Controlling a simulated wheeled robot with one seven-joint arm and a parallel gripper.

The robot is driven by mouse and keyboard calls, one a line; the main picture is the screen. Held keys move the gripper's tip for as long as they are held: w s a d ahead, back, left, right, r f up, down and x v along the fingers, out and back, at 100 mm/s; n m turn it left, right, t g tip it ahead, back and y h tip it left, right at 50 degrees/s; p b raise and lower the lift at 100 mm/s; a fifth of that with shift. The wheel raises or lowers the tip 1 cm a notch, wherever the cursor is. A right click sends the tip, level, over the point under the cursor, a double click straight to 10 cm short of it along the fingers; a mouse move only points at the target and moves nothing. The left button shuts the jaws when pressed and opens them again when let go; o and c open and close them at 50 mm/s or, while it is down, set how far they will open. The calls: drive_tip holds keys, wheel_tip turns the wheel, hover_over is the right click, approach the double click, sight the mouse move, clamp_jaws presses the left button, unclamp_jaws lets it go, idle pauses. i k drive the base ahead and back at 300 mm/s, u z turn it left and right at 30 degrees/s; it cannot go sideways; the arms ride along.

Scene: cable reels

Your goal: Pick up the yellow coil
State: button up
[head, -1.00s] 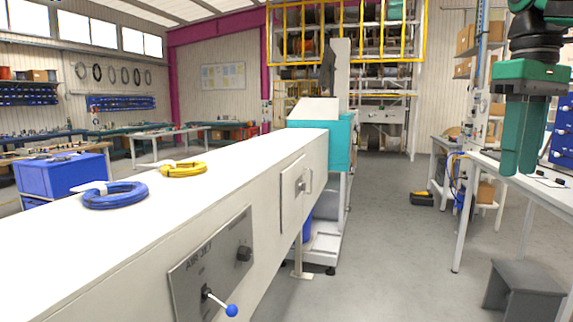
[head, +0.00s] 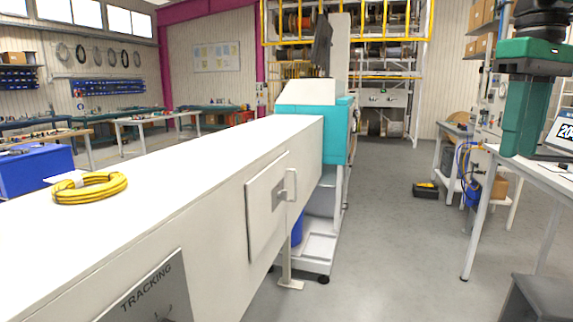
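The yellow coil (head: 92,188) lies flat on the long white machine top at the left of the head view. It has dark markings, and a white tag (head: 66,178) is at its far left side. My gripper (head: 524,135) hangs at the upper right, pointing down, with green finger parts. It is far to the right of the coil and touches nothing that I can see. From this side I cannot tell whether its fingers are apart.
The white machine (head: 215,165) runs from the lower left to a teal unit (head: 337,125). Grey floor (head: 385,240) is open to its right. A workbench (head: 545,175) and a grey step (head: 540,300) stand at right. A blue bin (head: 35,168) is behind the machine.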

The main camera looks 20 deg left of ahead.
sight(66, 192)
drive_tip(key=z, duration=0.05)
drive_tip(key=i, duration=1.15)
drive_tip(key=u, duration=2.65)
drive_tip(key=i, duration=0.55)
drive_tip(key=z, duration=0.05)
